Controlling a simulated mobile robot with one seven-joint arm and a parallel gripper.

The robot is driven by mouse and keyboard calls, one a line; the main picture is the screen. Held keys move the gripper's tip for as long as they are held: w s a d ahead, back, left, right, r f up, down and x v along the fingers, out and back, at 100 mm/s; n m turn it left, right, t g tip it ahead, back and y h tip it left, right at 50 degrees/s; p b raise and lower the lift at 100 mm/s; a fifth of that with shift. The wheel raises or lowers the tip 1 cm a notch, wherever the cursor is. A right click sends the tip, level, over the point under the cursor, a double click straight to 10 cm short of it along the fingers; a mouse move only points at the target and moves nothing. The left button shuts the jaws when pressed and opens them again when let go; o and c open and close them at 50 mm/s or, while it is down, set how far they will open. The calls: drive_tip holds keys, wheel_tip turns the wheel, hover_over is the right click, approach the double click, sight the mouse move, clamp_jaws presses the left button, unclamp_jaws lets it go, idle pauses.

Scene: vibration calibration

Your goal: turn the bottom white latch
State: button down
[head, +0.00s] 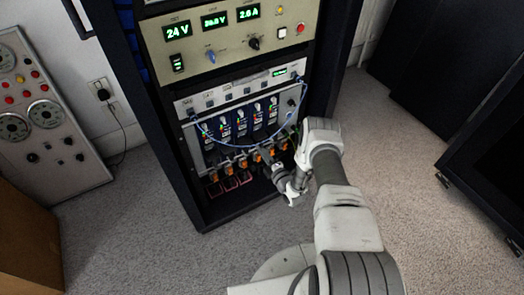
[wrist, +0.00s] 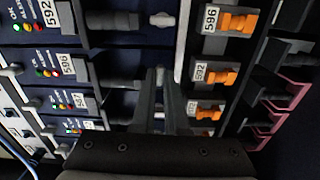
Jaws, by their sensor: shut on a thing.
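My gripper (wrist: 160,75) is shut, its two dark fingers close together at the row between the labelled modules and the orange handles. In the head view my gripper (head: 268,154) reaches into the lower front of the rack, and the latch there is too small to make out.
Orange handles (wrist: 238,20) with number labels stand just right of my fingers. Modules with small lights (wrist: 45,65) are at left. Pink-red frames (head: 231,183) lie below in the rack. A blue cable (head: 213,137) loops across the modules. Carpet is clear right of the rack.

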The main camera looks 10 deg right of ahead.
drive_tip(key=shift+w+m, duration=0.1)
drive_tip(key=shift+m, duration=8.5)
drive_tip(key=c, duration=1.2)
unclamp_jaws()
drive_tip(key=shift+s, duration=0.25)
